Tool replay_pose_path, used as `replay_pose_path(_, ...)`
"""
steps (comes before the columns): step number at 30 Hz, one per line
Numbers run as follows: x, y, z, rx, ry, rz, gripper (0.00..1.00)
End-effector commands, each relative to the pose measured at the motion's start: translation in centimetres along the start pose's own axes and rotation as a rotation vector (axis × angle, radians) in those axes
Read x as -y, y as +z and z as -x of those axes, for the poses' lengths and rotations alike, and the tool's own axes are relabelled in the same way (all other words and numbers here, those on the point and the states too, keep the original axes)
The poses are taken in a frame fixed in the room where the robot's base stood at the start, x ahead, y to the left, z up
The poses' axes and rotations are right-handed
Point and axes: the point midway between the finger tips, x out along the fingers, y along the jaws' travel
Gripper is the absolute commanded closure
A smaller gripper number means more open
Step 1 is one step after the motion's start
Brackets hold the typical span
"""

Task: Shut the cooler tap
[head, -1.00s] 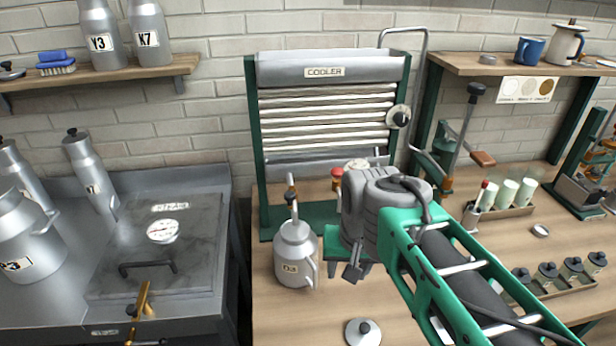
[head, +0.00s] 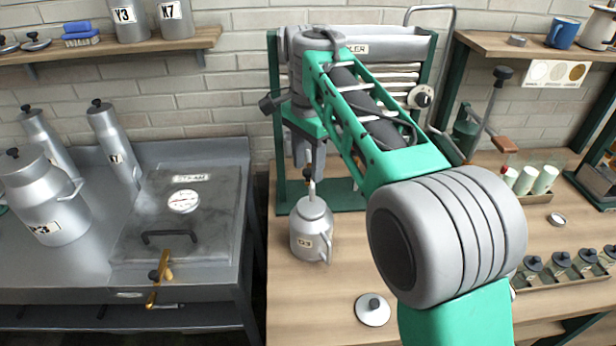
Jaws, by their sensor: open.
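The cooler (head: 387,50) stands against the brick wall, a grey trough between green posts with pale ridged tubes below. My arm hides much of its front and part of its label. My gripper (head: 309,160) points down in front of the cooler's lower left, its jaws open. A round white dial with a black knob (head: 421,97) sits on the cooler's right post.
A loose lid (head: 373,310) lies on the wooden bench (head: 300,305) in front of the can. A steel steam chest (head: 180,215) with a brass lever (head: 160,275) is at left, beside large cans (head: 45,215). Several small jars (head: 561,264) stand at right.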

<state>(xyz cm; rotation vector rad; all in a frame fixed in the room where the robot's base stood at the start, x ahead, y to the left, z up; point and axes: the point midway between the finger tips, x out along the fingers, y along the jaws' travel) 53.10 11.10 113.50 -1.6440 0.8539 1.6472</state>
Motion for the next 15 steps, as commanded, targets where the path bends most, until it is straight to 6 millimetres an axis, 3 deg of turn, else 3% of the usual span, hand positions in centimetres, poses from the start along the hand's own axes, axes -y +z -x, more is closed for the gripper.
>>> replay_pose_path(9, 0.02, -0.01, -0.41, -0.001, -0.001, 0.001, 0.55)
replay_pose_path(15, 0.01, -0.01, -0.41, -0.001, -0.001, 0.001, 0.71)
